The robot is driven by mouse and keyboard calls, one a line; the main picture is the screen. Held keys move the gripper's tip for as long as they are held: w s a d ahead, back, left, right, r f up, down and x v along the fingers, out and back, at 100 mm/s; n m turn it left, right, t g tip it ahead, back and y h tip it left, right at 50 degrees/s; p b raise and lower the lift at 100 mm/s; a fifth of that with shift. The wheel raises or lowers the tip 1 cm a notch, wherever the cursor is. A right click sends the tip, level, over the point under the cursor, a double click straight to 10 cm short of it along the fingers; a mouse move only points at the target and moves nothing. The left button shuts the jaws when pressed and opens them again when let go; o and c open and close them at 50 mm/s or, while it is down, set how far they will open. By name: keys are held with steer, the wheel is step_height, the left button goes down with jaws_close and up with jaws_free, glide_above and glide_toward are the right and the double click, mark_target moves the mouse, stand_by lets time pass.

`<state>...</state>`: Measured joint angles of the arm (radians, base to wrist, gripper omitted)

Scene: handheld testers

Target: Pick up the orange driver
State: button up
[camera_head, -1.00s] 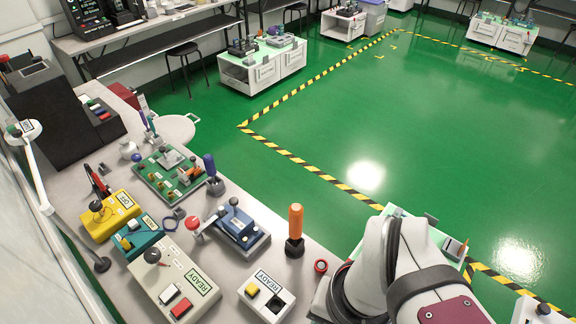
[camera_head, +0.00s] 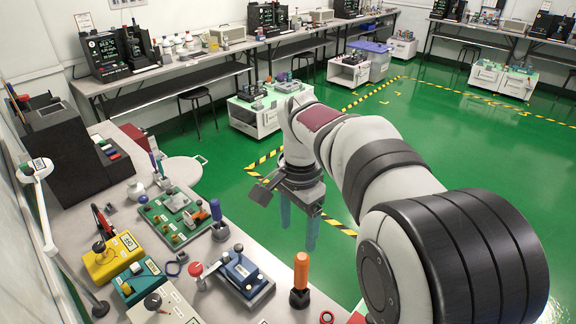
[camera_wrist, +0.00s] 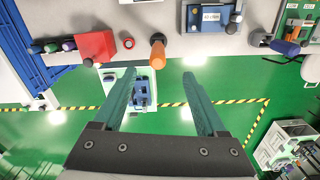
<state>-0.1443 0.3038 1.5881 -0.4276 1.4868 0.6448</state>
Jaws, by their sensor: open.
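The orange driver (camera_head: 301,272) stands upright in a dark holder near the right edge of the bench in the head view. In the wrist view the orange driver (camera_wrist: 157,52) shows at the top middle, beyond the fingertips and roughly between them. My gripper (camera_head: 298,235) is open and empty, with its two teal fingers pointing down past the bench's edge, apart from the driver. In the wrist view my gripper (camera_wrist: 147,78) shows both fingers spread wide with nothing between them.
A blue tester with a lever (camera_head: 242,270) stands left of the driver. A blue-handled tool (camera_head: 219,215) in a holder and a green board (camera_head: 178,213) are further back. A red ring (camera_head: 327,316) lies right of the driver. Green floor is beyond the bench's edge.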

mark_target(301, 273)
steer(key=f, duration=1)
steer(key=d+f, duration=0.1)
steer(key=f, duration=0.4)
steer(key=shift+w+f, duration=0.15)
steer(key=shift+f, duration=0.25)
jaws_close()
